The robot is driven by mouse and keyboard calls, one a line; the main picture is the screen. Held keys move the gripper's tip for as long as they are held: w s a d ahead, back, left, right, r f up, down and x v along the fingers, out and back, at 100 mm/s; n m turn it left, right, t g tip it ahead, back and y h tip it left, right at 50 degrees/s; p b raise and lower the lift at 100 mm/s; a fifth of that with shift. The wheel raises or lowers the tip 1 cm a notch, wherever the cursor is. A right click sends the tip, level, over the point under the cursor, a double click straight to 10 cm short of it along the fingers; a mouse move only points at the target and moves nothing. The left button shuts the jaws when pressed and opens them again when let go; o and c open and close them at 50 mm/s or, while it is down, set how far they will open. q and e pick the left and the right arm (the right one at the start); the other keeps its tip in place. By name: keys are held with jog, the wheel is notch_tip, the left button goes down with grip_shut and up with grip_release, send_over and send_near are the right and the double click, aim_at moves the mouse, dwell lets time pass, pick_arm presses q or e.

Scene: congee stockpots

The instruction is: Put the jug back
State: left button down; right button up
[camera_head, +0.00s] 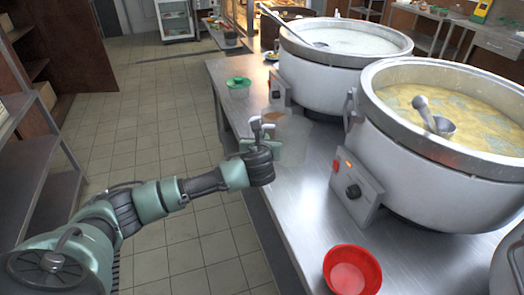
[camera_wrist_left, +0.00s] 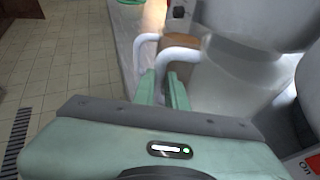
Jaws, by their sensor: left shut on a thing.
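The translucent jug (camera_head: 293,142) is at the left edge of the steel counter (camera_head: 312,215), beside the two large stockpots. Its pale handle shows in the wrist view (camera_wrist_left: 178,54), with the cloudy jug body (camera_wrist_left: 222,92) to the right. My left gripper (camera_head: 258,138) is shut on the jug's handle, its green fingers (camera_wrist_left: 163,88) around it. The jug looks upright. I cannot tell whether its base touches the counter. My right gripper is not in view.
The near stockpot (camera_head: 420,165) holds yellow congee with a ladle (camera_head: 435,118). The far stockpot (camera_head: 325,85) holds white congee. A red bowl (camera_head: 352,272) stands at the counter's front and a green bowl (camera_head: 238,86) at its far left. Tiled floor lies left.

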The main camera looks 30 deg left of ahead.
pick_arm(q)
notch_tip(320, 180, down, 4)
jog(key=shift+f, duration=0.25)
jog(key=c, duration=1.4)
grip_release()
jog(key=shift+f, duration=0.1)
jog(key=shift+c, duration=0.2)
jog(key=shift+s+d+r, duration=0.1)
jog(key=shift+s+r, duration=0.1)
jog(key=shift+r, duration=0.05)
jog(key=v, duration=1.1)
jog(key=shift+s, duration=0.2)
jog(key=shift+d, duration=0.15)
